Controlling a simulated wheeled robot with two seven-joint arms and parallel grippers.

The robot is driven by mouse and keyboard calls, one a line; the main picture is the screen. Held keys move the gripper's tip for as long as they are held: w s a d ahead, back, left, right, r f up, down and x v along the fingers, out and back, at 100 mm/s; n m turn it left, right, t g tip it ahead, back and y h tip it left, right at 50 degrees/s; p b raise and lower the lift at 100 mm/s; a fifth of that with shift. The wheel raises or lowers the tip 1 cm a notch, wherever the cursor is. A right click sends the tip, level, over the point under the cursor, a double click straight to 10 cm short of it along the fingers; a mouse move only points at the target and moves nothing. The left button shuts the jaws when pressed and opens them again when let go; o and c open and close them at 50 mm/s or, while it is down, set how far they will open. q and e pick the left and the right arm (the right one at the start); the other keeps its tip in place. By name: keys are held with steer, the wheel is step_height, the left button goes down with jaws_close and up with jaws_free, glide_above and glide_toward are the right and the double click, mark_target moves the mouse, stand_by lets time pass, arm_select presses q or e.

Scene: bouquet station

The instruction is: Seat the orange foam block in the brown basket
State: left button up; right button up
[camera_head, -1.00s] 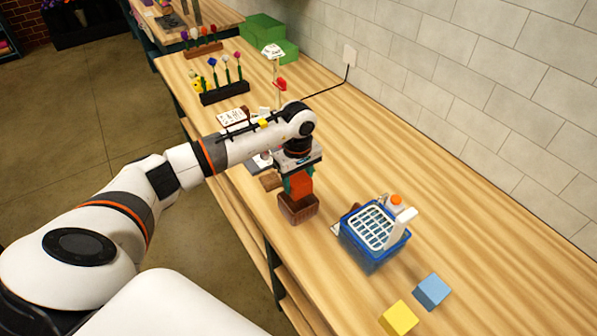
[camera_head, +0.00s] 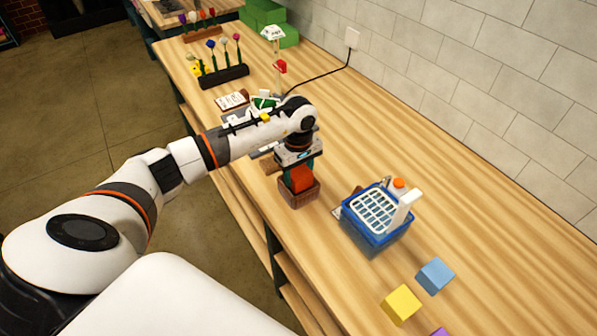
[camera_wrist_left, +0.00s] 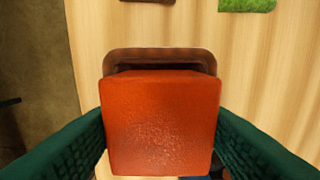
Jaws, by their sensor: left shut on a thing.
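The orange foam block (camera_head: 300,178) is between the fingers of my left gripper (camera_head: 298,172), which is shut on it. In the left wrist view the block (camera_wrist_left: 160,125) fills the middle, with a green finger on each side. The brown basket (camera_head: 293,199) stands on the table right under the gripper. The block's lower part looks to be within the basket's rim in the head view. In the left wrist view the basket's far rim (camera_wrist_left: 158,54) shows beyond the block; its near side is hidden. I cannot tell whether the block touches the bottom. My right gripper is not in view.
A blue crate (camera_head: 368,237) with a white grid and bottles stands right of the basket. Yellow (camera_head: 402,305) and blue (camera_head: 435,275) blocks lie nearer the front. A dark flower rack (camera_head: 224,77) stands farther back. The table right of the crate is clear.

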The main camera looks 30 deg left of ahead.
arm_select(q)
steer(key=shift+f+b, duration=0.1)
steer(key=shift+b, duration=0.3)
stand_by(0.3)
stand_by(0.4)
steer(key=o, duration=1.6)
steer(key=shift+o, duration=0.2)
steer(key=shift+r+p, duration=1.75)
steer(key=shift+r, duration=1.75)
